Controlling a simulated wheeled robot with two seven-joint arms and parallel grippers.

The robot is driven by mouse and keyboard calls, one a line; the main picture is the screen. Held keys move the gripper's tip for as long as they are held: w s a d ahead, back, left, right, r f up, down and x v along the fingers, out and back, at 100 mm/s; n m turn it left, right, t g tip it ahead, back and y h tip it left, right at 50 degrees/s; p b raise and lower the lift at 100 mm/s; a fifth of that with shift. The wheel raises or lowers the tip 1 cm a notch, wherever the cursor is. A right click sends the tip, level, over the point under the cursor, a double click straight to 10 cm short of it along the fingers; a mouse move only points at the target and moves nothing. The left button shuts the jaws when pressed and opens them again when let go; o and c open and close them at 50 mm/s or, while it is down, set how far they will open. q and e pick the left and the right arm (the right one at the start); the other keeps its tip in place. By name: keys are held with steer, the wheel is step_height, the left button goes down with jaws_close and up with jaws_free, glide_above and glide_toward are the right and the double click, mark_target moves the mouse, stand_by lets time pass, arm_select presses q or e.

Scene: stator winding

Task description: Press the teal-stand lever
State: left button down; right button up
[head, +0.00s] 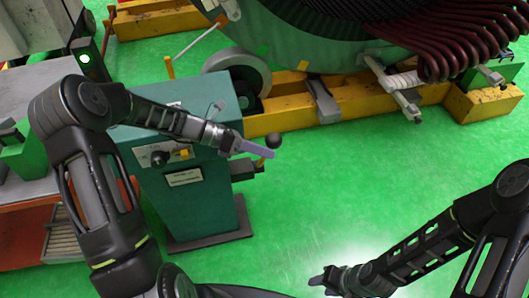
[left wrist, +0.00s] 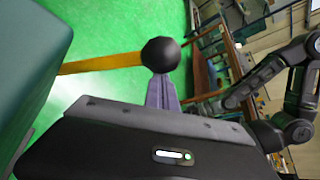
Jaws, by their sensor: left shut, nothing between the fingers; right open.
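The teal stand (head: 222,200) stands left of the middle in the head view; its side fills the left edge of the left wrist view (left wrist: 30,55). Its lever is a yellow rod (left wrist: 100,63) ending in a black ball knob (head: 273,141). My left gripper (head: 262,152) is shut and empty, its fingertips right at the knob. In the left wrist view the knob (left wrist: 161,54) shows just beyond the shut fingers; I cannot tell whether they touch. My right gripper (head: 326,281) is open and empty, low in the head view, away from the stand.
A large stator (head: 300,60) with dark red windings (head: 455,45) rests on a yellow frame (head: 350,100) behind the stand. A black knob (head: 158,158) sticks out from the stand's front. The green floor (head: 350,190) to the right is clear.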

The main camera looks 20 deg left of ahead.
arm_select(q)
step_height(320, 180, up, 10)
stand_by(0.6)
steer(key=shift+f, duration=0.1)
arm_select(e)
steer(key=shift+f, duration=0.15)
